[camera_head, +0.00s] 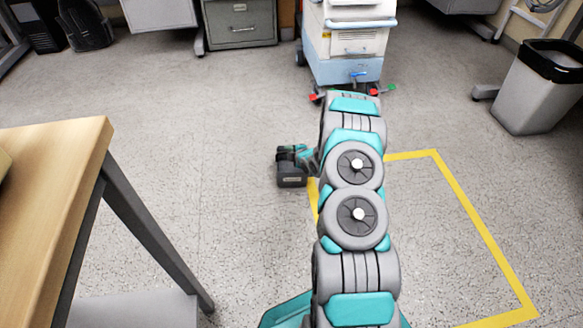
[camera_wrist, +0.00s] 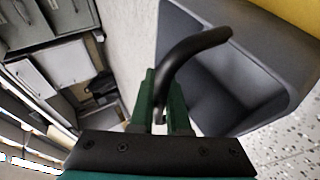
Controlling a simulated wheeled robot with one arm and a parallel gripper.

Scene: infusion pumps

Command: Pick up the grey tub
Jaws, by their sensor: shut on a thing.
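The grey tub (camera_wrist: 270,57) fills the right of the wrist view, its open inside showing. A black curved handle (camera_wrist: 200,43) arches from it toward my gripper (camera_wrist: 161,100). The green fingers are shut on this handle; their exact contact is partly hidden. I cannot tell whether the tub touches the floor. In the head view, my arm covers the middle. A dark block with a teal part (camera_head: 292,172) shows just left of the arm; I cannot tell whether it is my wrist or a separate thing.
A yellow floor outline (camera_head: 470,205) lies right of my arm. A wooden table (camera_head: 60,165) stands at left, a white and blue cart (camera_head: 347,45) behind the arm, a grey bin (camera_head: 537,95) at far right. The floor between table and arm is clear.

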